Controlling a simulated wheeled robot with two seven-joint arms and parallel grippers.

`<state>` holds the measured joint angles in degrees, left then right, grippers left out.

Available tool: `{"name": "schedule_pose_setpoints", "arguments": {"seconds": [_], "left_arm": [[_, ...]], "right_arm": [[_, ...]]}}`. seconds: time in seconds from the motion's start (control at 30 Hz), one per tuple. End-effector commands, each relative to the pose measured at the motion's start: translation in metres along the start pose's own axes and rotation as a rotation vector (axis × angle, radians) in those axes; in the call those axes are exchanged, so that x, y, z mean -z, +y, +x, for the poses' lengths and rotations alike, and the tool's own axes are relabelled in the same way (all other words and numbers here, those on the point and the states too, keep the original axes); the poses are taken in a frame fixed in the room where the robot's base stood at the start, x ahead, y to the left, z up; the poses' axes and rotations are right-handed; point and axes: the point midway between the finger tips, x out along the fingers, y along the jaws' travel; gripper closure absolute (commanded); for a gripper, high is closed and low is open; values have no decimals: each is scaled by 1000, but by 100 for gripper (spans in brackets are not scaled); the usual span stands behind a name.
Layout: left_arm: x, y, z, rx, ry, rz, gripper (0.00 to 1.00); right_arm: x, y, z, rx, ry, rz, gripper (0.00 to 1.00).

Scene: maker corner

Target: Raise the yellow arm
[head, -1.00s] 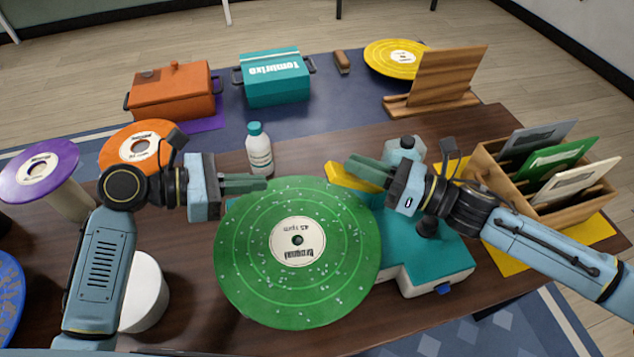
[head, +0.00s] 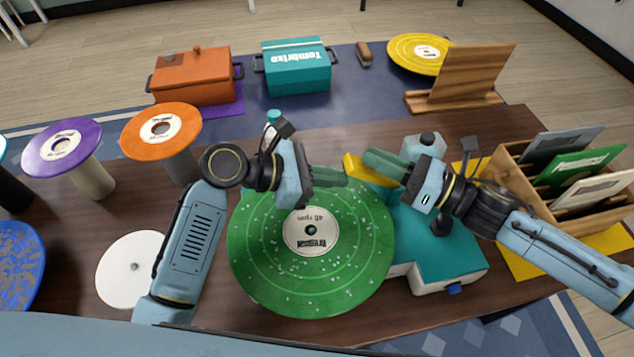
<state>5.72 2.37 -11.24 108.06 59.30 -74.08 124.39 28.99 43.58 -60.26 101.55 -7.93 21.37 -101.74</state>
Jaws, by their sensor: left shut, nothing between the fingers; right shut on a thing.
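The yellow arm (head: 366,171) shows as a short yellow bar at the back of the green record (head: 350,255), beside the teal record player (head: 437,245). My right gripper (head: 382,161) is shut on the yellow arm, its fingers covering part of it. My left gripper (head: 338,177) is shut and empty, over the back part of the green record, with its fingertips just left of the yellow arm. The green record is speckled with white flecks and lies flat on the player. I cannot tell how high the yellow arm stands above the record.
A wooden rack (head: 497,170) with record sleeves stands at the right. A white bottle with a teal cap (head: 273,116) is partly hidden behind my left gripper. Purple (head: 62,147) and orange (head: 161,129) discs sit on stands at the left. A white disc (head: 128,268) lies at front left.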

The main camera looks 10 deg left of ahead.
Motion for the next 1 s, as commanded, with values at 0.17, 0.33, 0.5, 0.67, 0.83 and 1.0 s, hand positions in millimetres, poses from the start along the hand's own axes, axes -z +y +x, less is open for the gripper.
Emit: {"name": "schedule_pose_setpoints", "arguments": {"seconds": [0.17,0.33,0.5,0.67,0.83,1.0], "left_arm": [[-5,0,1,0,0,-1,100],[-5,0,1,0,0,-1,100],[-12,0,2,0,-2,2,100],[-23,0,3,0,-6,1,100],[-26,-1,4,1,-15,4,100],[-27,0,4,0,-17,5,100]], "right_arm": [[0,0,0,1,0,0,100],[0,0,0,1,0,0,100],[0,0,0,1,0,0,100],[0,0,0,0,0,0,100],[2,1,1,-1,2,1,81],[3,2,1,-4,3,3,61]]}}
